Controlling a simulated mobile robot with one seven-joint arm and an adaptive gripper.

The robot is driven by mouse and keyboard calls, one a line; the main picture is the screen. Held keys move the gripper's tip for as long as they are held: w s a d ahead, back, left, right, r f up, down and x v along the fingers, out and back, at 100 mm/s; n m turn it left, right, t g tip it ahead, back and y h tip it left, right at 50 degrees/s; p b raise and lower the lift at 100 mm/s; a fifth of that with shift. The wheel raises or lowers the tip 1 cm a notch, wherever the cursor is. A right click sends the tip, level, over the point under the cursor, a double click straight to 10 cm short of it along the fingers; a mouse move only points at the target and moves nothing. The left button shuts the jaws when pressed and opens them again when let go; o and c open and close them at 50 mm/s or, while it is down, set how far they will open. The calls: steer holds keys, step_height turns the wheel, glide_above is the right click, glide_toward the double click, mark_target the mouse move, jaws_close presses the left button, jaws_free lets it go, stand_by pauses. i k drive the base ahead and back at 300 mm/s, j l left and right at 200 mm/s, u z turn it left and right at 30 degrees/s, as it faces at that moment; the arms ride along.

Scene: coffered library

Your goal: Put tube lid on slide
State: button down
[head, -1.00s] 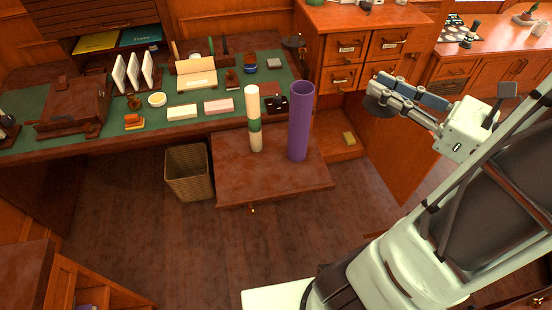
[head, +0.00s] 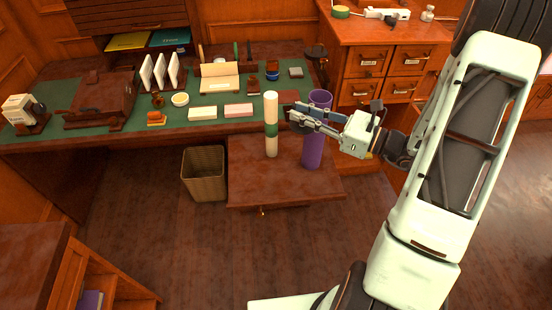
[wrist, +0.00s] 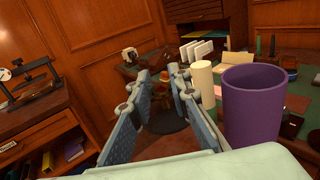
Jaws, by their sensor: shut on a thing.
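The slide (head: 250,190) is a brown pull-out board at the desk's front. A purple tube (head: 313,152) stands upright on its right part, with a cream roll with a green band (head: 271,146) to the left. In the wrist view the purple tube (wrist: 250,110) is close on the right, the cream roll (wrist: 202,88) beside it. My gripper (head: 291,114) is over the slide, crossing in front of the tube's upper part. It is shut on the tube lid (wrist: 168,118), a dark round disc between my fingers (wrist: 163,85). In the head view the lid is hard to make out.
The green-topped desk (head: 110,120) behind carries stationery, a letter rack (head: 160,70) and a pink block (head: 239,111). A wicker basket (head: 204,174) stands on the floor left of the slide. A drawer cabinet (head: 385,62) stands at the right. The slide's front part is bare.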

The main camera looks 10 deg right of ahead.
mark_target(251, 182)
steer(key=u, duration=1)
steer(key=i+l+u, duration=0.1)
steer(key=u, duration=0.2)
steer(key=i+l+u, duration=0.1)
steer(key=u, duration=0.25)
steer(key=i+l, duration=0.2)
